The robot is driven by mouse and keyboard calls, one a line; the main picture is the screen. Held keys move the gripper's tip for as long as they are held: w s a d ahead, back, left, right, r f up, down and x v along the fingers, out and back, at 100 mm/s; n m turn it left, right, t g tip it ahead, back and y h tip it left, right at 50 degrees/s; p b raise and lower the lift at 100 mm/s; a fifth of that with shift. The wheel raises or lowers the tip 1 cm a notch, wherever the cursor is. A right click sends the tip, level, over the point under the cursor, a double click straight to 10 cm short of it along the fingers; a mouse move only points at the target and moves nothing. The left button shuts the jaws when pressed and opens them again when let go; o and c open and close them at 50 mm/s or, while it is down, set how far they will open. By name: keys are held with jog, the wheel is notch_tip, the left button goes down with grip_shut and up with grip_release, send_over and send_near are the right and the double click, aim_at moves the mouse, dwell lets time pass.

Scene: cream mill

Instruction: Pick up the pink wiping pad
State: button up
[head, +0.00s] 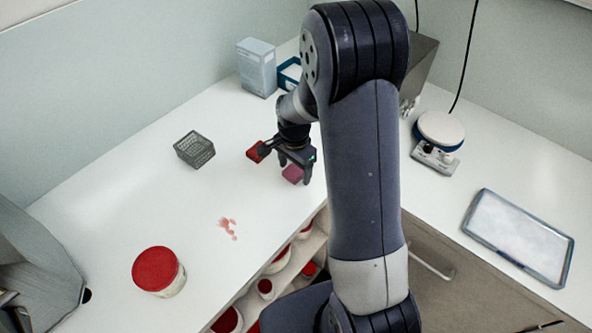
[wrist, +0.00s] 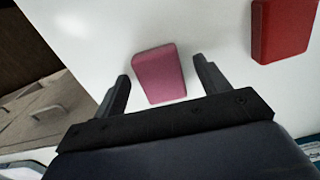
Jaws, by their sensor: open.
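The pink wiping pad (head: 293,173) lies on the white counter near its front edge, right below my gripper. In the wrist view the pink wiping pad (wrist: 159,74) shows between the two fingers, with a gap on each side. My gripper (head: 294,166) points down and is open; in the wrist view the gripper (wrist: 162,82) has its fingers apart on either side of the pad. Whether the fingertips reach down to the pad's height is hard to tell.
A red block (head: 257,151) lies close beside the gripper; it also shows in the wrist view (wrist: 281,30). A grey wire basket (head: 194,149), a red-lidded tub (head: 158,271) and a reddish spill (head: 229,228) are on the counter. A box (head: 257,67) stands behind.

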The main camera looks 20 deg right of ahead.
aim_at(295, 170)
jog(key=shift+c, duration=0.4)
jog(key=c, duration=1)
notch_tip(295, 170, up, 10)
jog(key=shift+r+b, duration=0.1)
jog(key=shift+b, duration=0.65)
jog(key=o, duration=0.4)
jog(key=shift+c, duration=1.5)
